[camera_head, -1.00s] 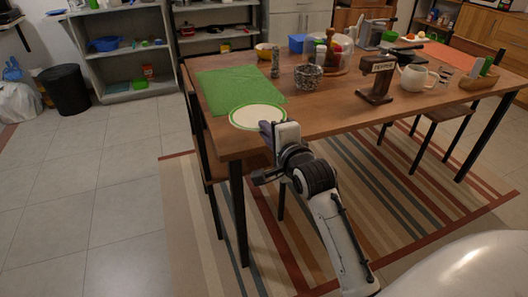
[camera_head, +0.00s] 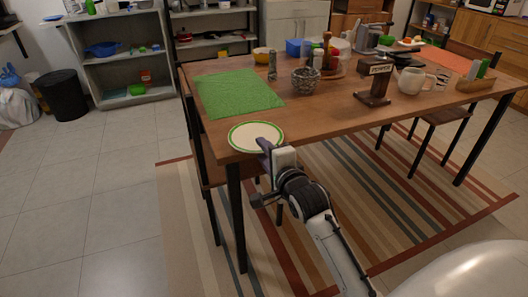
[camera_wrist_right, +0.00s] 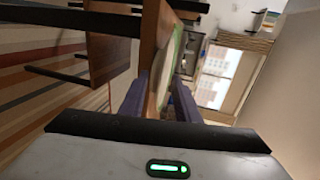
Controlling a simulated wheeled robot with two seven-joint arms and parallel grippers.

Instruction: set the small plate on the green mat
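The small plate (camera_head: 256,136), white with a green rim, lies at the table's near left corner, close to the front edge. It is apart from the green mat (camera_head: 239,94), which lies flat behind it. My right gripper (camera_head: 265,146) is at the plate's near rim. In the right wrist view its two fingers (camera_wrist_right: 160,100) stand apart, one on each side of the rim of the plate (camera_wrist_right: 166,72); whether they touch it is unclear. My left gripper is not in view.
The wooden table (camera_head: 330,112) has a pepper grinder (camera_head: 272,66), a patterned bowl (camera_head: 305,79), a brown dispenser (camera_head: 376,82) and a white teapot (camera_head: 411,80) to the right. The mat's surface is clear. A chair stands under the table's left end.

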